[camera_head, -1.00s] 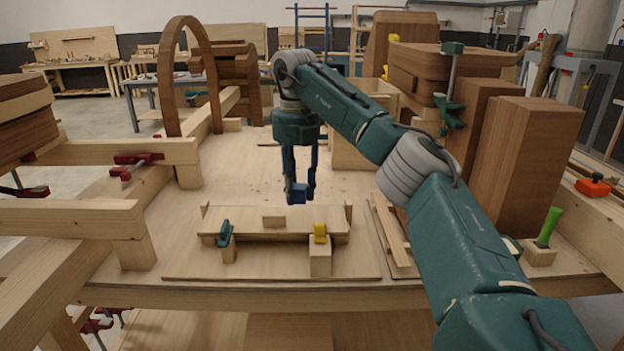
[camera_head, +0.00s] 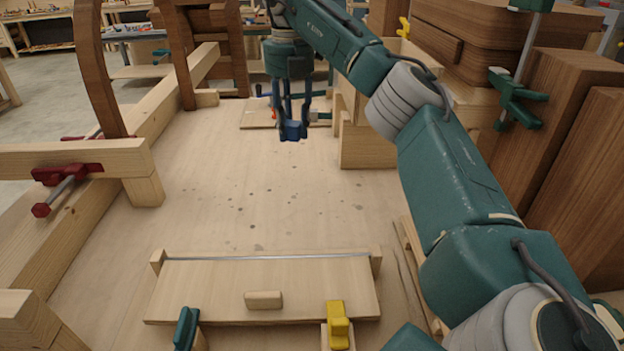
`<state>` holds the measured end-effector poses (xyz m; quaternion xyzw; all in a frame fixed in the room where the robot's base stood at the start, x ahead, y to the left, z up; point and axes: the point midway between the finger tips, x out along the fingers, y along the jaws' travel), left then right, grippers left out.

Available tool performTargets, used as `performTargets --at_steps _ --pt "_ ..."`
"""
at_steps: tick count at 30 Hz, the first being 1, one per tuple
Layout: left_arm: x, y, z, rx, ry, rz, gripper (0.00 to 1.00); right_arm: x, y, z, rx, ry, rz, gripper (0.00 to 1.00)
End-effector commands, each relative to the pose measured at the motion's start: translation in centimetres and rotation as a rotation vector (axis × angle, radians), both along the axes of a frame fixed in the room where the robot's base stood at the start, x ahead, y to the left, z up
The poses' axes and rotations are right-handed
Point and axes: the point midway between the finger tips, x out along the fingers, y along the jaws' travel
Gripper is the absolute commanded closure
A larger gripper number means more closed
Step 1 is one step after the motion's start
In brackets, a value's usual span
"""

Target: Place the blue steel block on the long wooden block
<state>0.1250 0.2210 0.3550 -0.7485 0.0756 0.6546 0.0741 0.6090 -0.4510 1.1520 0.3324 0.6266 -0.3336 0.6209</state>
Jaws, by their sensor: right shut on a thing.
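The gripper points down and hangs over the far part of the workbench, well behind the front fixture. A long, flat wooden piece (camera_head: 205,289) lies across that fixture at the front; it is the best match for the long wooden block, but I cannot be sure. A small pale wooden block (camera_head: 263,300) sits on it. My left gripper is not in view.
A thin metal rod (camera_head: 265,257) runs along the fixture's back edge. Green (camera_head: 186,328) and yellow (camera_head: 337,322) clamps stand at its front. The bench top (camera_head: 250,190) behind it is clear. Wooden blocks (camera_head: 580,150) and a green clamp (camera_head: 517,97) stand at right; a red clamp (camera_head: 62,182) at left.

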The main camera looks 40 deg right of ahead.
Motion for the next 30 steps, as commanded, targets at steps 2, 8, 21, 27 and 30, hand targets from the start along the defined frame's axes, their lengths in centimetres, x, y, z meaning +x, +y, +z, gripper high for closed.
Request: performTargets --at_steps 2,8,21,27,30 --pt "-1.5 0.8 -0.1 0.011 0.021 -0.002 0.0 0.0 0.0 -0.3 0.001 -0.001 0.001 1.0" --pt "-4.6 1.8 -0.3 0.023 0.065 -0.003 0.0 -0.1 -0.1 -4.3 -0.001 0.004 0.0 1.0" --pt "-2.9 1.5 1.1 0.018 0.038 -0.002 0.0 -0.2 0.1 -14.4 0.0 0.001 0.0 1.0" --pt "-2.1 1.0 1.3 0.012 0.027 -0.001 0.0 -0.1 0.1 -16.0 0.0 0.0 0.0 1.0" --pt "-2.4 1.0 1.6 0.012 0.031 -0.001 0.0 -0.2 0.1 -17.4 0.0 0.002 0.0 1.0"
